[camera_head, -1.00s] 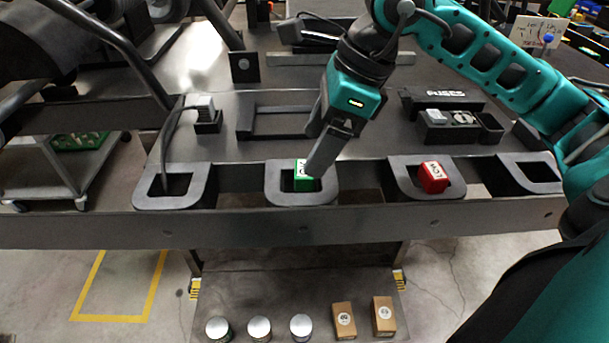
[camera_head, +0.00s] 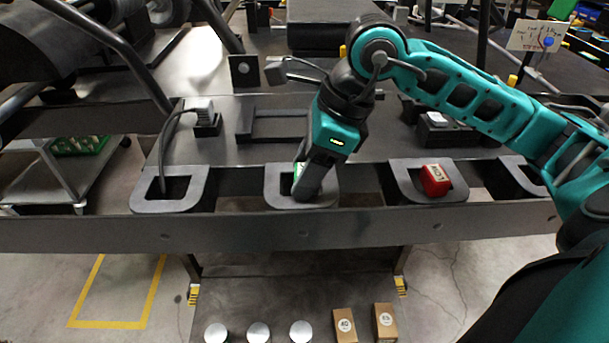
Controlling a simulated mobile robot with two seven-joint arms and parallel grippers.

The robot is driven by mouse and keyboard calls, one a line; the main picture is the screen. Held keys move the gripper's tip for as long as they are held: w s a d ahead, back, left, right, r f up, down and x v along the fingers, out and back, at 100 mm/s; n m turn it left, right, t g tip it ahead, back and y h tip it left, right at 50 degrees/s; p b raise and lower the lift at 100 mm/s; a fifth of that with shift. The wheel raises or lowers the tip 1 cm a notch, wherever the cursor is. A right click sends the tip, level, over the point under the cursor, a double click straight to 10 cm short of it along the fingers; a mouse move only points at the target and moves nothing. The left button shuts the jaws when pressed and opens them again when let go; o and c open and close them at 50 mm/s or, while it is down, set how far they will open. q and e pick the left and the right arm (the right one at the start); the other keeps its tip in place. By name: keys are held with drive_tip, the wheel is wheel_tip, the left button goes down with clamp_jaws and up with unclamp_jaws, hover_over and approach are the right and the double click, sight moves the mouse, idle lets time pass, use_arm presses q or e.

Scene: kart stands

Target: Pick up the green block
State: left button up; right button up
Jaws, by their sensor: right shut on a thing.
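The green block (camera_head: 298,171) sits in the second holder from the left (camera_head: 275,197) on the stand's front edge. Only a narrow green and white strip of it shows; my right gripper hides the rest. My right gripper (camera_head: 305,190) points down into that holder and is shut on the green block. My left gripper is not in view.
A red block (camera_head: 435,180) sits in the holder to the right (camera_head: 403,190). A holder on the left (camera_head: 150,204) has a cable dropping into it. A grey connector (camera_head: 199,109) stands behind. White-topped cans (camera_head: 259,333) and small brown boxes (camera_head: 345,324) are on the lower shelf.

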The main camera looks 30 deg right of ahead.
drive_tip(key=c, duration=0.4)
drive_tip(key=shift+r, duration=0.1)
